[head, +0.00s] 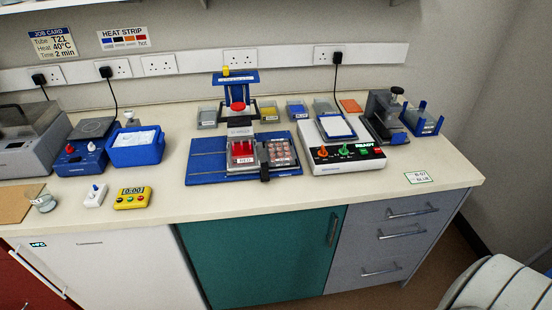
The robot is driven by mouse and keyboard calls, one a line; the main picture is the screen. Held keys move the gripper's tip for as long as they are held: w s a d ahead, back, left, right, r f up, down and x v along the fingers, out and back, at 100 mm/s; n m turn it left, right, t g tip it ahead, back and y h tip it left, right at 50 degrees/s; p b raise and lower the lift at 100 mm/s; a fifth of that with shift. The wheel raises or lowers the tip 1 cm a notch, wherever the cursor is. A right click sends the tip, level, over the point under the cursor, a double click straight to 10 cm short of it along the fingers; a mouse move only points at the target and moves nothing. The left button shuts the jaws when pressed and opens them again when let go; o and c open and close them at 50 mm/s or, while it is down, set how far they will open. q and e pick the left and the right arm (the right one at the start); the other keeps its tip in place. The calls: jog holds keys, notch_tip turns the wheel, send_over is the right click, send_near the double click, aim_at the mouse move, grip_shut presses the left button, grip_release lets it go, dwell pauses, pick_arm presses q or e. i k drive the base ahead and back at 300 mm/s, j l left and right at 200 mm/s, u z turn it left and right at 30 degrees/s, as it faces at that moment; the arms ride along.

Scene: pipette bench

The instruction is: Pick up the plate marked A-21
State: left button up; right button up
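I cannot read the marking A-21 on anything in the head view. A clear plate with several reddish wells (280,152) sits on the blue base (208,160) in the middle of the bench, and its small label is too small to read. Left of it is a box with red contents and a label that seems to say RED (242,155). A white plate-like block (336,127) sits on the white device with coloured knobs (341,159). Neither of my grippers is in view.
A blue ice tub (137,148), yellow timer (132,198) and glass beaker (43,203) stand left. The front middle is clear.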

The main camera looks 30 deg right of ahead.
aim_at(279, 153)
jog(key=k+l+z, duration=0.1)
jog(key=z, duration=0.65)
jog(key=k+l, duration=0.05)
